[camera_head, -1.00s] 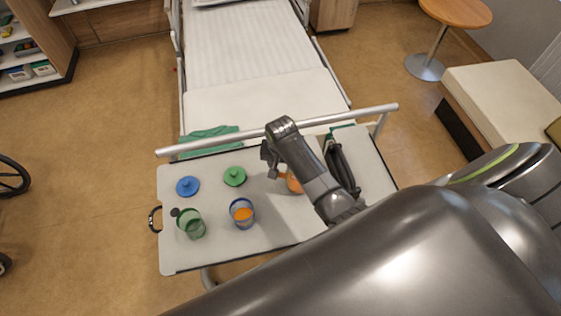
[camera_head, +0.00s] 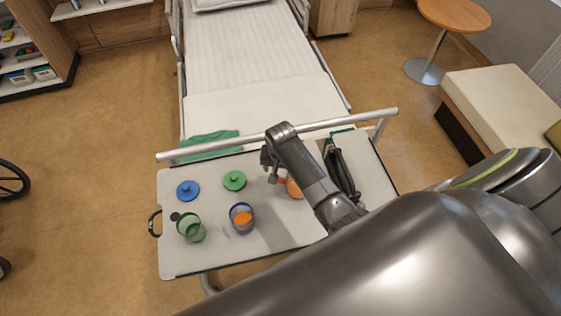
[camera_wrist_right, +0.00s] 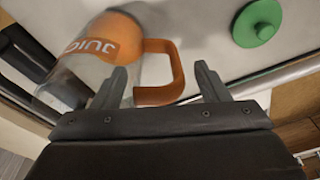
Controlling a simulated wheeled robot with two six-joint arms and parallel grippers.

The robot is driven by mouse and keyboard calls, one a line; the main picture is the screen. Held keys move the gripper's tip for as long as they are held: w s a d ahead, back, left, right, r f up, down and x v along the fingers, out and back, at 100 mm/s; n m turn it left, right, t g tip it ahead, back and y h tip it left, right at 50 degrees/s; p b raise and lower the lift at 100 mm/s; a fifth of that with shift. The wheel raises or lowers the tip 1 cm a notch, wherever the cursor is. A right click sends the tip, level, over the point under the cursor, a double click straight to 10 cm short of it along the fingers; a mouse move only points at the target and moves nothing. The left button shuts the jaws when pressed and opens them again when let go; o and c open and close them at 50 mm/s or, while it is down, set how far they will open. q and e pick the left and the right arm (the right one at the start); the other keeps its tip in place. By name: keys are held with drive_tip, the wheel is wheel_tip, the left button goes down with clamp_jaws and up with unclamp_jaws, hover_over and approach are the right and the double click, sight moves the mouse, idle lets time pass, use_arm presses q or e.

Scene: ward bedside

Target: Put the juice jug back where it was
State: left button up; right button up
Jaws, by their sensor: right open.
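The juice jug (camera_head: 294,188) shows in the head view as an orange patch on the overbed table (camera_head: 270,232), mostly hidden behind my right arm. In the right wrist view the jug (camera_wrist_right: 98,52) is a clear body with an orange band marked "JUIC" and an orange handle (camera_wrist_right: 176,72). My right gripper (camera_head: 269,165) is open. In the right wrist view its two fingers (camera_wrist_right: 163,86) stand apart on either side of the handle, and I cannot tell whether either touches it. My left gripper is not in view.
On the table stand a green cup (camera_head: 189,228) and a blue-rimmed cup with orange drink (camera_head: 242,218). Behind them lie a blue lid (camera_head: 188,190) and a green lid (camera_head: 234,180). A dark, strap-like object (camera_head: 342,172) lies right of my arm. The bed rail (camera_head: 220,146) runs behind the table.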

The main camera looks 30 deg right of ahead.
wheel_tip(320, 180, up, 12)
drive_tip(key=s+b, duration=0.1)
drive_tip(key=b, duration=0.1)
drive_tip(key=shift+s+a, duration=0.3)
drive_tip(key=shift+a, duration=0.05)
drive_tip(key=shift+s+f, duration=0.1)
drive_tip(key=shift+f, duration=0.1)
idle(0.3)
